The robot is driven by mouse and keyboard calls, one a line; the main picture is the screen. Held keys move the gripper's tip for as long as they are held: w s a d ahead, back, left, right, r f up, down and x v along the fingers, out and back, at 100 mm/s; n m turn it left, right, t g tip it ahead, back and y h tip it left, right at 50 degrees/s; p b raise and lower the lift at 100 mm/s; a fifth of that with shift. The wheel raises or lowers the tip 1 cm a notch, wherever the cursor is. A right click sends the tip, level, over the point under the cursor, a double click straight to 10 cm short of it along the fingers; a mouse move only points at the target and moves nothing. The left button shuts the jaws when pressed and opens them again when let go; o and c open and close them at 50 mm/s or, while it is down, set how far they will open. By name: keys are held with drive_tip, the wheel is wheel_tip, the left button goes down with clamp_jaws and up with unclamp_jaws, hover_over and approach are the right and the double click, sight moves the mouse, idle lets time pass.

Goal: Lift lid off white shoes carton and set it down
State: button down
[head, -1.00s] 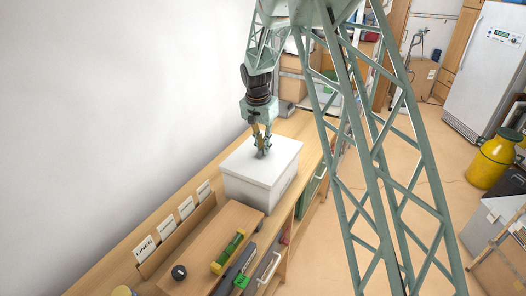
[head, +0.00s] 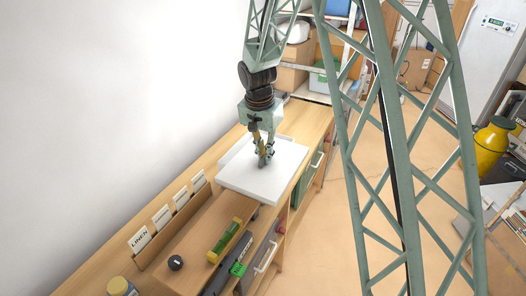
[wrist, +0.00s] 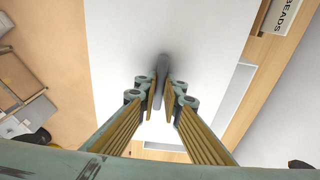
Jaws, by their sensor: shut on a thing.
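The white lid (head: 262,178) shows in the head view as a flat slab under my gripper (head: 263,160). My gripper is shut on the grey upright handle at the lid's middle; the handle shows between the fingers in the wrist view (wrist: 162,70). The lid (wrist: 125,60) fills much of the wrist view. Part of the white carton (head: 236,151) shows past the lid's upper left edge, so the lid is off its seat and shifted toward the lower right. A grey strip beside the lid in the wrist view may be the carton's opening. The carton's front is hidden by the lid.
The wooden bench (head: 308,125) runs along the white wall, with bare top beyond the carton. Nearer stand a row of label cards (head: 161,217), a spirit level (head: 225,240) and a small black round object (head: 175,263). Open floor lies right of the bench.

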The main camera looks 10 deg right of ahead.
drive_tip(key=shift+s, duration=0.8)
drive_tip(key=shift+r, duration=0.25)
drive_tip(key=shift+r+p, duration=0.95)
drive_tip(key=shift+r, duration=1.65)
drive_tip(key=shift+r, duration=0.2)
drive_tip(key=shift+w, duration=0.15)
